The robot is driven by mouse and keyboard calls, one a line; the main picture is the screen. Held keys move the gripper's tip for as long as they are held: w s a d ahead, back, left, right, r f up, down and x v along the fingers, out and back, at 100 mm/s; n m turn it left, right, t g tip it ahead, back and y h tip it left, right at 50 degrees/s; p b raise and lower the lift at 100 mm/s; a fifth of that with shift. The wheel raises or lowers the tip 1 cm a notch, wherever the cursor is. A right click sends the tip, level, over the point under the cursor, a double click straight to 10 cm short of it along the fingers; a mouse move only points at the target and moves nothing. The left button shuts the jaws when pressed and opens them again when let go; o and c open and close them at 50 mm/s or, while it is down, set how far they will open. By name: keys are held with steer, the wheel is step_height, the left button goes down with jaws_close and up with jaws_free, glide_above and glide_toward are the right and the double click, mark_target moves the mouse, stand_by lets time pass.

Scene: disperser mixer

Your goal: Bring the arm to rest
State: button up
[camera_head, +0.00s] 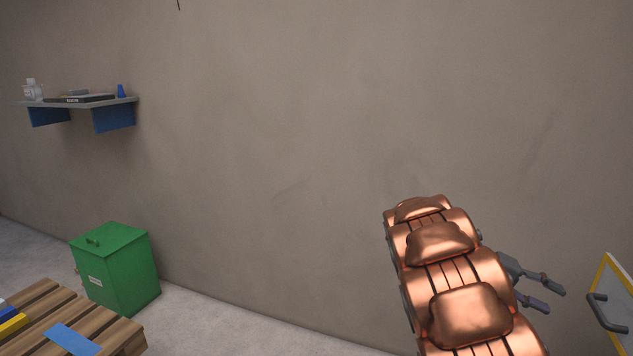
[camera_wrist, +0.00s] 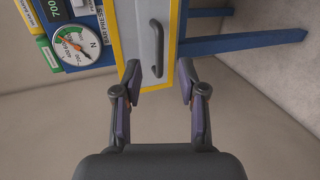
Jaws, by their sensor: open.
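My copper-coloured arm (camera_head: 455,280) rises at the lower right of the head view. My gripper (camera_head: 550,291) shows beyond it, pointing right, its fingers apart. In the wrist view my gripper (camera_wrist: 159,85) is open, with nothing between its fingers. Ahead of it is a yellow-edged panel (camera_wrist: 136,25) with a grey handle (camera_wrist: 156,48). The handle lies beyond the fingertips, in line with the gap between them. In the head view the panel and its handle (camera_head: 606,312) stand right of the gripper, apart from it.
A pressure gauge (camera_wrist: 77,45) and blue frame bars (camera_wrist: 240,38) are near the panel. A green bin (camera_head: 117,268) stands by the wall, a wooden pallet (camera_head: 115,337) lies at lower left, and a shelf (camera_head: 75,103) hangs above. The wall between shelf and arm is bare.

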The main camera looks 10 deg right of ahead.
steer(key=s+a+r+n+t+y+p, duration=0.1)
steer(key=s+a+n+t+y+p, duration=0.1)
steer(key=s+a, duration=0.5)
steer(key=s+a+n+t+y+p, duration=0.2)
steer(key=s+a+y+p, duration=0.2)
steer(key=a, duration=1.5)
steer(key=s+a+r+n+t+y+p, duration=0.1)
steer(key=s+a+n+t+y+p, duration=0.1)
steer(key=s+a+y, duration=0.3)
steer(key=s+a+p, duration=0.1)
steer(key=s+a, duration=0.3)
steer(key=a, duration=0.4)
steer(key=shift+s+r+n+t, duration=0.3)
steer(key=shift+d, duration=0.1)
